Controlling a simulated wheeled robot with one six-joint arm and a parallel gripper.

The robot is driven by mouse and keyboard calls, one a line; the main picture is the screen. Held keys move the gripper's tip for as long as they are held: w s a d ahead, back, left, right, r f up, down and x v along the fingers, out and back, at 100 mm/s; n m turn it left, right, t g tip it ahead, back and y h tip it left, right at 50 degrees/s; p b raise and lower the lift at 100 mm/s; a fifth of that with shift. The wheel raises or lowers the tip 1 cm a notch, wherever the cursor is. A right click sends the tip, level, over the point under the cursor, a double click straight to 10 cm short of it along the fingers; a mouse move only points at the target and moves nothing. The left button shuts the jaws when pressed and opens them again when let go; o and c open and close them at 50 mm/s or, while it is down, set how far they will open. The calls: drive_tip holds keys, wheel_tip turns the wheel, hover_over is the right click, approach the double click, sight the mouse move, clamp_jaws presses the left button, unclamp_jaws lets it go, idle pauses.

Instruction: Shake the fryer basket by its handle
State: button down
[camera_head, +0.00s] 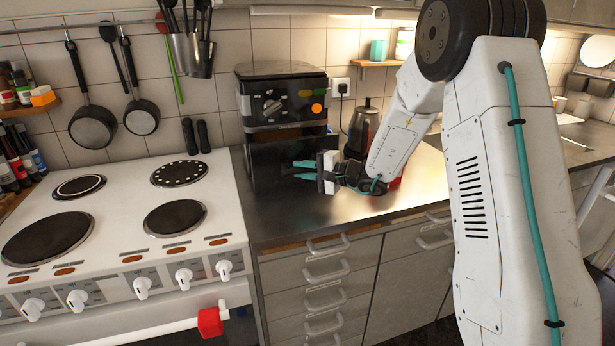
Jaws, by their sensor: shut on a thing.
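The fryer (283,100) is a black box with a dial and an orange button, standing at the back of the steel counter. Its dark basket (268,165) shows below and in front of the control panel. My gripper (300,170) is at the right part of the basket's front, with its teal fingers pointing left. The fingers are shut on the basket's handle, which is dark and mostly hidden between them. How far the basket is out of the fryer is hard to tell.
The white cooker (120,225) with several hotplates is left of the counter. A kettle (363,128) stands behind my forearm, and a partly hidden red thing (396,183) beside it. Pans (93,127) hang on the wall. The steel counter (290,215) is clear in front of the basket.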

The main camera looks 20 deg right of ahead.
drive_tip(key=c, duration=1.3)
unclamp_jaws()
drive_tip(key=shift+v, duration=4)
drive_tip(key=shift+r, duration=0.1)
